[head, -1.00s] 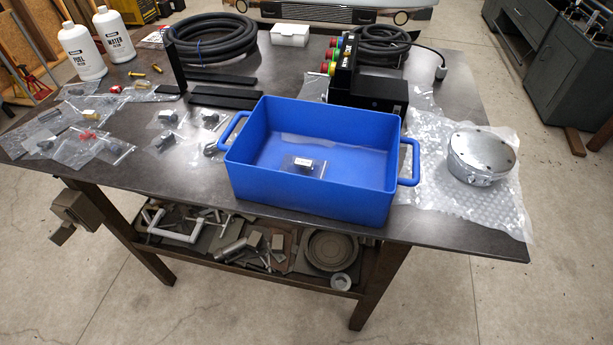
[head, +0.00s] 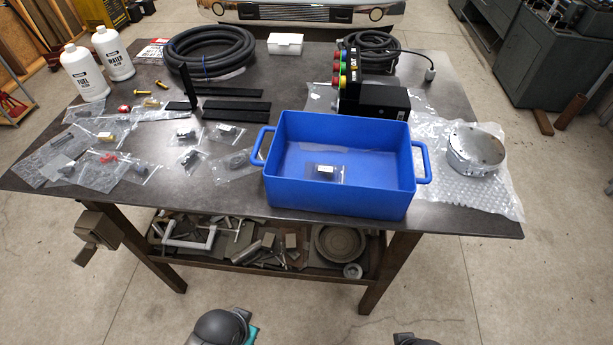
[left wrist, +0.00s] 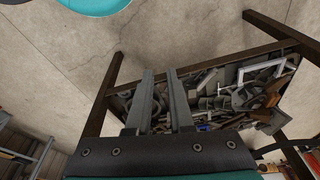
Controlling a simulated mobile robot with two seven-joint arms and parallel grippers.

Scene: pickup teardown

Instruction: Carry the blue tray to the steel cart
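The blue tray (head: 340,189) sits upright on the front part of a dark workbench, with a handle at its left and right ends. A small bagged dark part (head: 324,173) lies inside on its floor. My left gripper (left wrist: 160,72) shows in the left wrist view with its two fingers apart and nothing between them. It is away from the tray, with the floor and the bench's lower shelf beyond it. My right gripper is not in view. I cannot identify a steel cart with certainty in these frames.
On the workbench (head: 225,205), a round metal part (head: 475,150) on bubble wrap lies right of the tray. A black box with coloured connectors (head: 372,100) stands behind it. Small bagged parts (head: 186,134) lie to its left. Grey cabinets (head: 545,60) stand back right. Floor in front is clear.

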